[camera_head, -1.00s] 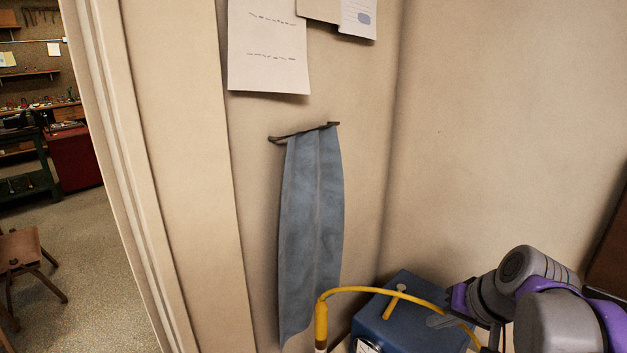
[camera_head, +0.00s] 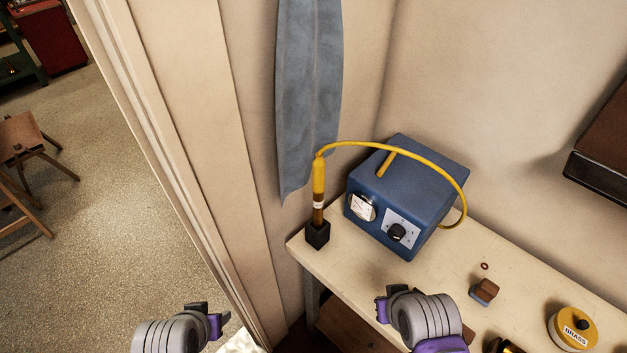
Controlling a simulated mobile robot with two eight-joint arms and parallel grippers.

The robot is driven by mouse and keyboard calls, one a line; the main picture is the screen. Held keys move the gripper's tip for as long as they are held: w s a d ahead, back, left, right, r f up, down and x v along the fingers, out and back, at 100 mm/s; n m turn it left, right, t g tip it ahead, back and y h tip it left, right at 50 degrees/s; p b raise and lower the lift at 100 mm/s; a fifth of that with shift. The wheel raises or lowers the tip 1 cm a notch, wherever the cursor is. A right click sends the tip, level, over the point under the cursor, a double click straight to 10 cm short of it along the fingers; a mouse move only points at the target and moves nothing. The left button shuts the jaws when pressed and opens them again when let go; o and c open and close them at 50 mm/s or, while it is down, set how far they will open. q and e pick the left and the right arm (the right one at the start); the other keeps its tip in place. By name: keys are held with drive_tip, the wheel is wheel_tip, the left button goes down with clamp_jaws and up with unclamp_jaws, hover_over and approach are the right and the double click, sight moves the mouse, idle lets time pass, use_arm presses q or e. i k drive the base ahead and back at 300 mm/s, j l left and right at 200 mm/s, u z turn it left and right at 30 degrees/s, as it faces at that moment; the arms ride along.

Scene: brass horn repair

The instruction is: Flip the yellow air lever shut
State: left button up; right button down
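The yellow air lever (camera_head: 386,164) is a short bar sticking up at a slant from the top of a blue box (camera_head: 432,182). A yellow hose (camera_head: 425,160) arches over the box close to the lever. My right gripper (camera_head: 382,304) is below the box in the picture, over the bench's front side and clear of the lever. My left gripper (camera_head: 215,318) is at the bottom left, away from the bench top. Both are small and seen from behind, so their finger gaps do not show. Neither touches the lever.
The hose runs to a yellow-handled tool (camera_head: 319,182) upright in a black holder (camera_head: 318,235). The box front has a gauge (camera_head: 361,207) and black knob (camera_head: 397,231). A small block (camera_head: 484,291) and a brass tin (camera_head: 572,328) stand on the bench (camera_head: 440,268). A blue cloth (camera_head: 307,95) hangs behind.

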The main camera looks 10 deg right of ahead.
sight(384, 167)
drive_tip(key=k+z, duration=0.1)
drive_tip(key=z, duration=0.35)
drive_tip(key=i+l+z, duration=0.2)
drive_tip(key=i, duration=0.15)
drive_tip(key=l+z, duration=0.15)
drive_tip(key=z, duration=0.2)
drive_tip(key=i, duration=0.05)
